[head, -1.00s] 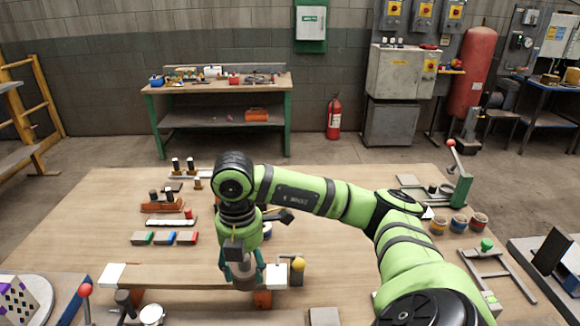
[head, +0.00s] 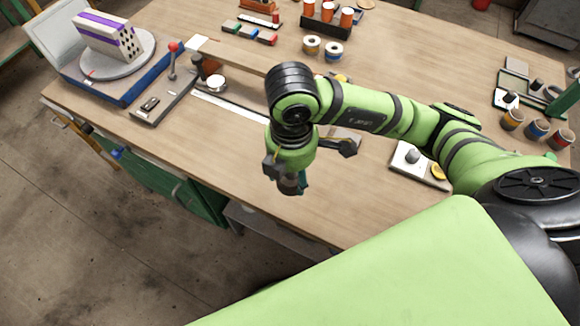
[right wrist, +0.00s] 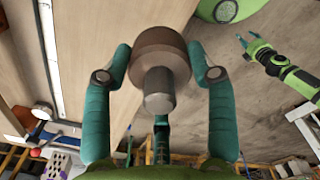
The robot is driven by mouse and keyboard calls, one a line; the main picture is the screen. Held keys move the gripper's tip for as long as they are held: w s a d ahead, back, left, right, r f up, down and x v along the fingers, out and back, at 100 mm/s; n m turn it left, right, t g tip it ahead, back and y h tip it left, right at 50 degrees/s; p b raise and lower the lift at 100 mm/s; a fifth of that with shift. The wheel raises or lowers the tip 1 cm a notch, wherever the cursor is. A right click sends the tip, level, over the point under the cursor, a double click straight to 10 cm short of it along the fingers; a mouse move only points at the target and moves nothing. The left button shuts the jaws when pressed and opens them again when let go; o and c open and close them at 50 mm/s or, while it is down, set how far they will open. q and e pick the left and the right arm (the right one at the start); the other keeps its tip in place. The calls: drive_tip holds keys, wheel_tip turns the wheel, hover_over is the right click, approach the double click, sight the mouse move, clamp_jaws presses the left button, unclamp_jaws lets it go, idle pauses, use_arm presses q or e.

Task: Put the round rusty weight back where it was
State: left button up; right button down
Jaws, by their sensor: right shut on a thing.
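The round rusty weight (right wrist: 160,62), a brown disc with a grey knob, sits between the teal fingers of my right gripper in the right wrist view. The fingers are shut around it. In the head view my right gripper (head: 290,185) points down near the table's front edge, and the weight is mostly hidden there. A wooden beam (head: 240,58) lies behind it, its right part hidden by my arm. My left gripper (right wrist: 248,40) shows small in the right wrist view, away from the weight; its fingers look apart and empty.
A white, purple-striped hollow brick (head: 108,35) rests on a round plate at the upper left. A red-knobbed lever fixture (head: 165,92) stands near it. A pale board (head: 408,158) with a grey knob lies right of my gripper. The front wooden tabletop (head: 190,150) is clear.

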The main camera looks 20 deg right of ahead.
drive_tip(key=w+f, duration=0.2)
drive_tip(key=w, duration=0.1)
drive_tip(key=w+f, duration=0.2)
drive_tip(key=w, duration=0.2)
drive_tip(key=w+a+f+b, duration=0.1)
drive_tip(key=w+f, duration=0.1)
drive_tip(key=w, duration=0.1)
drive_tip(key=shift+w, duration=0.15)
wheel_tip(320, 180, down, 3)
drive_tip(key=shift+f+p, duration=0.1)
drive_tip(key=shift+p, duration=0.4)
drive_tip(key=shift+a+f, duration=0.1)
drive_tip(key=shift+f, duration=0.3)
drive_tip(key=shift+c, duration=1.9)
unclamp_jaws()
drive_tip(key=shift+f, duration=0.2)
drive_tip(key=shift+r, duration=0.1)
